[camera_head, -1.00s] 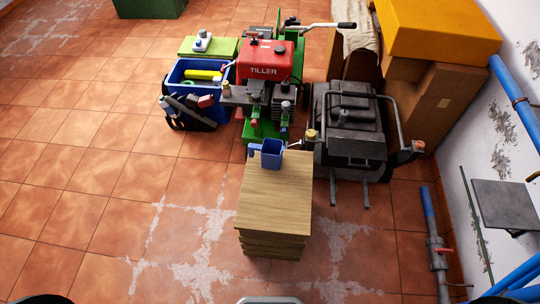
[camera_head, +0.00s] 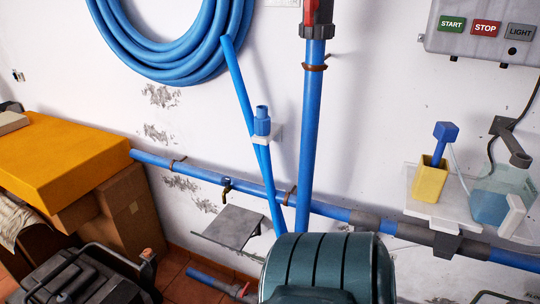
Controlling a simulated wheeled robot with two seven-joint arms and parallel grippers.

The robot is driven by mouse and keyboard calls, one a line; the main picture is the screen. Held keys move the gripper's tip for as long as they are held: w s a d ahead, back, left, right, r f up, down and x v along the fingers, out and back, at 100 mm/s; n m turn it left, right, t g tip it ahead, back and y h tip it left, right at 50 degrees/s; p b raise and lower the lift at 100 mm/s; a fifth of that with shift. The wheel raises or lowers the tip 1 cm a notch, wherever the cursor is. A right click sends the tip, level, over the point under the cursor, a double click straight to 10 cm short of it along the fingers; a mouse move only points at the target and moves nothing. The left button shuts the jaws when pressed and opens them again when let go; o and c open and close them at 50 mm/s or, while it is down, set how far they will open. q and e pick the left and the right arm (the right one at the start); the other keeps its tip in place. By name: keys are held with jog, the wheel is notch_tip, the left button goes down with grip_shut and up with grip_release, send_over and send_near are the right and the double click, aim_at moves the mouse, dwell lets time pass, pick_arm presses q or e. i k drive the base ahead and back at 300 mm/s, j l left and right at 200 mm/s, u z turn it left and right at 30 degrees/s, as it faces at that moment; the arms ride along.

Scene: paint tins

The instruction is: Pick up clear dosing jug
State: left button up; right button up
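A clear container with blue liquid in it (camera_head: 497,195), which looks like the clear dosing jug, stands at the far right, by the wall. A white piece (camera_head: 515,214) covers part of its lower right side. A dark grey part (camera_head: 512,143) with a cord rises above it. Neither of my grippers shows in the head view.
A yellow cup with a blue tool (camera_head: 430,180) stands on a white wall shelf (camera_head: 440,210) left of the clear container. Blue pipes (camera_head: 350,214) run along the wall. A teal ribbed tank (camera_head: 325,262) stands at bottom centre; a grey wall plate (camera_head: 232,227) is left of it.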

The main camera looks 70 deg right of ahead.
aim_at(501, 197)
jog(key=k+z, duration=0.15)
jog(key=z, duration=3.55)
